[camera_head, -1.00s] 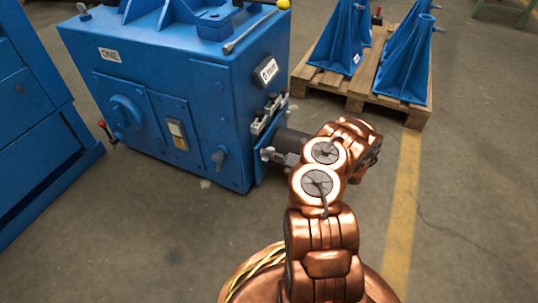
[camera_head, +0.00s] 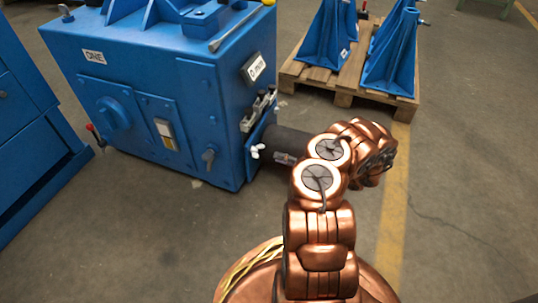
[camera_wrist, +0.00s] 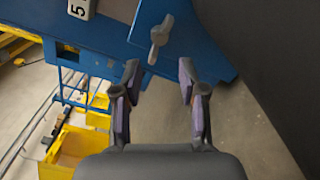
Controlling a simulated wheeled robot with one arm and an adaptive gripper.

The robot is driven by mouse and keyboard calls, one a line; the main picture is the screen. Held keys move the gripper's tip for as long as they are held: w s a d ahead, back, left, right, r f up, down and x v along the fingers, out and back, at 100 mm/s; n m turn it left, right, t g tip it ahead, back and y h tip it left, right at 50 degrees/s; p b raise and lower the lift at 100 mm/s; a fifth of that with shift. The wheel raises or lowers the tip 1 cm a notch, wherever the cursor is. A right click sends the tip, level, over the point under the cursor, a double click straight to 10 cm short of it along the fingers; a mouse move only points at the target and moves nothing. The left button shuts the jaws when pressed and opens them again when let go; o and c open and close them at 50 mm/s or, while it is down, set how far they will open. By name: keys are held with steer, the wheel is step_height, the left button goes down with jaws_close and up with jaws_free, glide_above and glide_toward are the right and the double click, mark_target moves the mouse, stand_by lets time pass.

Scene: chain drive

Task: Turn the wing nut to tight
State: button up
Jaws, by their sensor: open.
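The wing nut (camera_wrist: 159,35) is grey in the wrist view, on a blue plate (camera_wrist: 195,55), with one wing up to the right and one down to the left. My gripper (camera_wrist: 160,85) is open and empty. Its two fingers stand apart, and the nut shows above and beyond the gap between the tips, apart from both. In the head view, a small pale wing nut (camera_head: 257,151) shows at the blue machine's (camera_head: 205,110) right side, just left of my gripper (camera_head: 280,157). My fingertips are hard to make out there.
A pallet (camera_head: 345,88) with blue stands (camera_head: 392,55) is behind on the right. A blue cabinet (camera_head: 35,120) is on the left. Yellow bins (camera_wrist: 75,150) show at lower left in the wrist view. A dark surface (camera_wrist: 270,60) is close on its right. Floor is clear at front right.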

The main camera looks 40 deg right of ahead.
steer(key=shift+v, duration=1.55)
steer(key=shift+s, duration=0.1)
